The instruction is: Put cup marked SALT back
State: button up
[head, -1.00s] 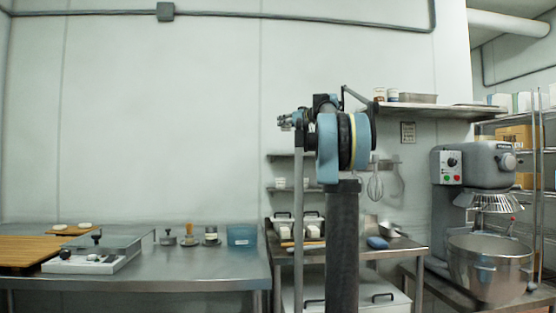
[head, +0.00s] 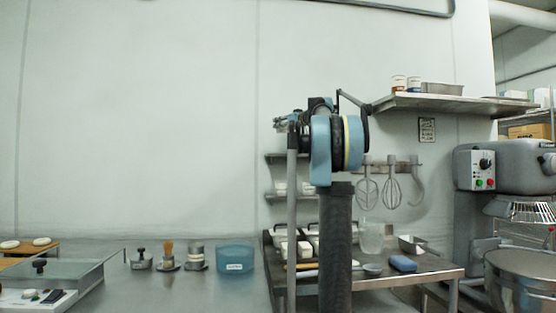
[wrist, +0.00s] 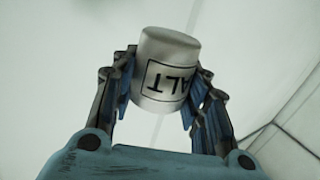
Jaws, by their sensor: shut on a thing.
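The cup marked SALT (wrist: 165,75) is a pale metal cylinder with a dark-framed label; "ALT" shows upside down in the wrist view. My gripper (wrist: 160,92) is shut on it, one finger on each side. In the head view my arm stands right of centre, and its end points left, above the counter and in front of the wall. The cup cannot be made out clearly there.
A steel counter (head: 225,290) holds a blue tub (head: 235,258), small containers (head: 196,257) and a lidded tray (head: 60,275). Small wall shelves (head: 280,195) stand behind my arm. A right-hand side table (head: 430,270) holds a blue sponge (head: 402,263); a mixer (head: 500,185) is farther right.

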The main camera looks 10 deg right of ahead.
jog(key=shift+w, duration=0.25)
jog(key=shift+w+d+f, duration=0.15)
jog(key=shift+f, duration=0.25)
notch_tip(320, 180, down, 9)
jog(key=shift+f, duration=0.15)
jog(key=o, duration=1)
jog(key=v, duration=1.2)
